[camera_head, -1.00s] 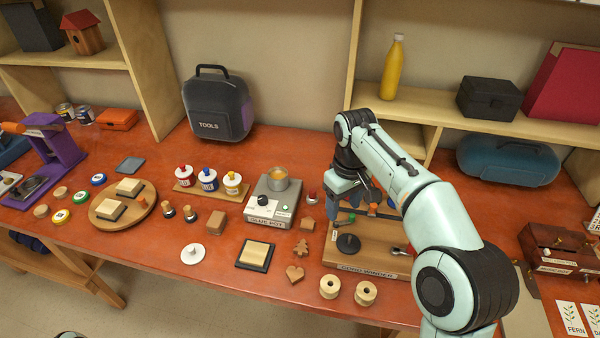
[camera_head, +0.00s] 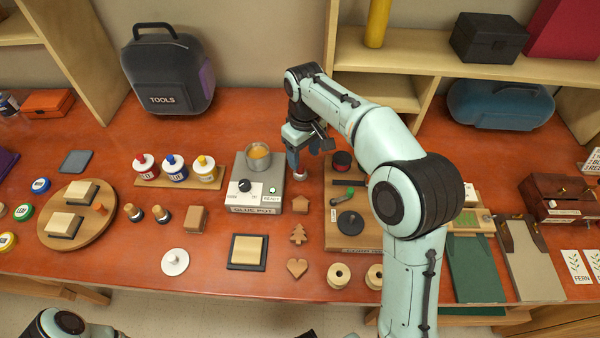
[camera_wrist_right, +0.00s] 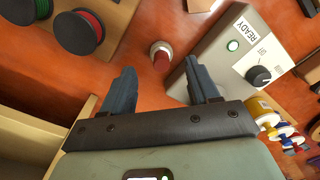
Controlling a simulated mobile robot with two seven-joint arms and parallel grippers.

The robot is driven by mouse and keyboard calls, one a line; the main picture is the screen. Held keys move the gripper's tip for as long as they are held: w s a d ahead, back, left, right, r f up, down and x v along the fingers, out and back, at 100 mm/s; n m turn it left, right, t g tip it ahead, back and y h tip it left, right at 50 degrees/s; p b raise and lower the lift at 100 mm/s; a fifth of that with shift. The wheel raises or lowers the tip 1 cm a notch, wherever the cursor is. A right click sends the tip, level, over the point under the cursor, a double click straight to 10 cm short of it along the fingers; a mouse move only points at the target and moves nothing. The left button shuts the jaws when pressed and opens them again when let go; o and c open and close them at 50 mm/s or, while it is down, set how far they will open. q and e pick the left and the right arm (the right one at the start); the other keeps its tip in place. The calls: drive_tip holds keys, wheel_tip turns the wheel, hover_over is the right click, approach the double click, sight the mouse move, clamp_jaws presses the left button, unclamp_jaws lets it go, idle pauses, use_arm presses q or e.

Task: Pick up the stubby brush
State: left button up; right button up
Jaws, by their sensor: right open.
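What looks to be the stubby brush, a small piece with a dark red body and a pale end (camera_wrist_right: 161,57), stands on the red-brown bench beside the glue pot unit. In the head view only a bit of it (camera_head: 300,177) shows under my right gripper (camera_head: 298,160). In the right wrist view my right gripper (camera_wrist_right: 160,80) is open and empty. Its two fingers point towards the piece, which appears beyond the tips, between their lines. My left arm shows only at the bottom left edge of the head view; its gripper is not in view.
The glue pot unit (camera_head: 255,185) is close on the left of my right gripper. The cord winder board (camera_head: 340,232) with spools is close on its right. A wooden house shape (camera_head: 300,205) lies in front. Shelves (camera_head: 400,92) stand behind.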

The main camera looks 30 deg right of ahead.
drive_tip(key=shift+w+a+f, duration=0.1)
drive_tip(key=shift+w+f, duration=0.1)
drive_tip(key=shift+f, duration=0.85)
drive_tip(key=shift+w+f, duration=0.25)
drive_tip(key=shift+f, duration=0.75)
drive_tip(key=shift+w+a+f, duration=0.1)
drive_tip(key=shift+w+f, duration=0.1)
drive_tip(key=shift+f, duration=0.85)
clamp_jaws()
